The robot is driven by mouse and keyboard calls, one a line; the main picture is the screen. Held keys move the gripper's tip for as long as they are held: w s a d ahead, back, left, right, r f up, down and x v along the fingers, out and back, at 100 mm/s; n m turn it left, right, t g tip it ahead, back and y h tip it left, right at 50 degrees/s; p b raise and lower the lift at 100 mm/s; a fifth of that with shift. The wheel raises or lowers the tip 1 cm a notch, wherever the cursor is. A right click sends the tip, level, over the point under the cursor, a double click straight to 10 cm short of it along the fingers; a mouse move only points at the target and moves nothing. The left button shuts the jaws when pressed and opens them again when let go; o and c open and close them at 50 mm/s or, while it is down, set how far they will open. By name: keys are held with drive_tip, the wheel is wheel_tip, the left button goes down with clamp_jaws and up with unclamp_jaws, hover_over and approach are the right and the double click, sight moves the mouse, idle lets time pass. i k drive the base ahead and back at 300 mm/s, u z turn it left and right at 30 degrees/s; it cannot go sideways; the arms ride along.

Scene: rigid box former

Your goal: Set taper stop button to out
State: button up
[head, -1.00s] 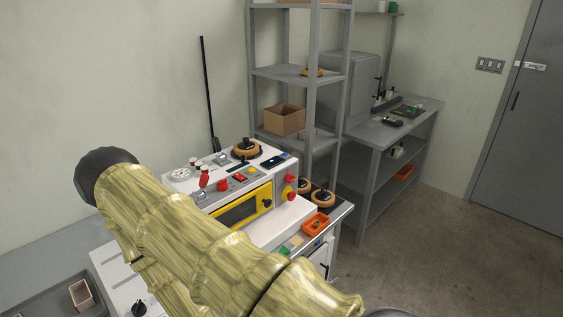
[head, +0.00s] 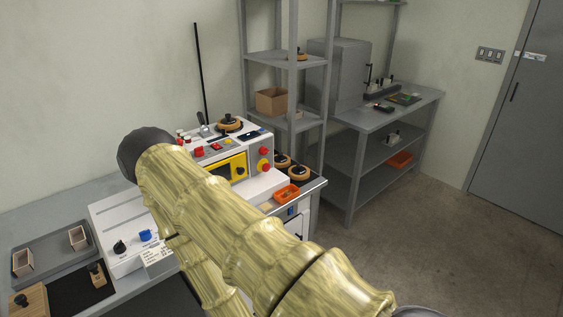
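The white machine (head: 270,189) stands on the bench with a yellow-framed window (head: 233,166) in its front. Two red buttons (head: 263,151) sit one above the other to the right of the window; the lower one (head: 264,166) has a yellow surround. A black knob (head: 240,172) is on the yellow frame. More red controls (head: 199,151) are on the sloped top panel. Labels are too small to read, so I cannot tell which control is the taper stop button. My arm crosses in front and hides the machine's lower left. My gripper is not in view.
A lower white section (head: 110,222) at left carries a black knob (head: 119,247) and a blue knob (head: 145,236). A grey tray (head: 45,247) holds small boxes. An orange bin (head: 287,193) sits right of the machine. Shelving stands behind; the floor at right is clear.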

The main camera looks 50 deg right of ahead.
sight(266, 167)
drive_tip(key=z, duration=1.4)
